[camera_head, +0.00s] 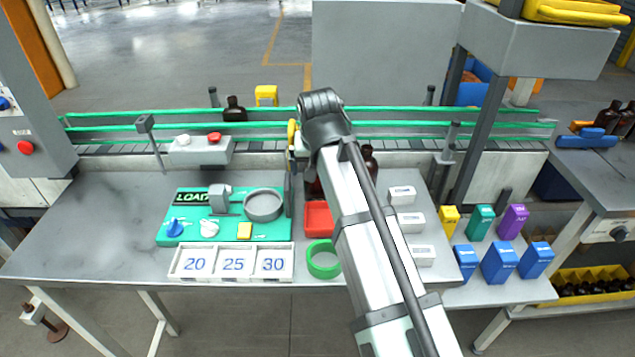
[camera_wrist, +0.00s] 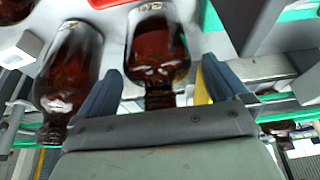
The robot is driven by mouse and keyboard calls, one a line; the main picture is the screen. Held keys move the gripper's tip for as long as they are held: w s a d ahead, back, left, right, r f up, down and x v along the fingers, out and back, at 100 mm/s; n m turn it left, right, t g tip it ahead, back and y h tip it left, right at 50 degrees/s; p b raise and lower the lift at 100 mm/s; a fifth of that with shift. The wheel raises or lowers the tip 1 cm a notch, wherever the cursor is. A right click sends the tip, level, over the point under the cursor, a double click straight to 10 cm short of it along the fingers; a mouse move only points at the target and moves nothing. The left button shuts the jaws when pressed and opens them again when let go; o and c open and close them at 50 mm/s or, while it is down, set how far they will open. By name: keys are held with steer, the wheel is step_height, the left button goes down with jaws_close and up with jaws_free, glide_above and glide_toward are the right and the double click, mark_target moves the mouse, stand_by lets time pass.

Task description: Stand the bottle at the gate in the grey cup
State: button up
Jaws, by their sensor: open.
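An amber bottle (camera_wrist: 158,45) stands between the parted blue fingers of my gripper (camera_wrist: 160,72) in the wrist view, neck toward the palm. Its grip is not closed. In the head view a dark sliver of this bottle (camera_head: 314,187) shows beside my arm, which hides the rest. A second amber bottle (camera_wrist: 66,75) is just left of the fingers; it also shows right of my arm in the head view (camera_head: 369,160). Another dark bottle (camera_head: 235,110) stands on the conveyor. I cannot tell which is at the gate. The round grey cup (camera_head: 263,205) sits on the green panel and looks empty.
A red tray (camera_head: 318,220) and a green ring (camera_head: 323,260) lie right of the green LOAD panel (camera_head: 186,213). A number tray (camera_head: 233,262) is in front. Green conveyor rails (camera_head: 390,110) run behind. The table's left side is clear.

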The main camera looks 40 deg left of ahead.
steer(key=shift+c, duration=0.5)
steer(key=c, duration=1.2)
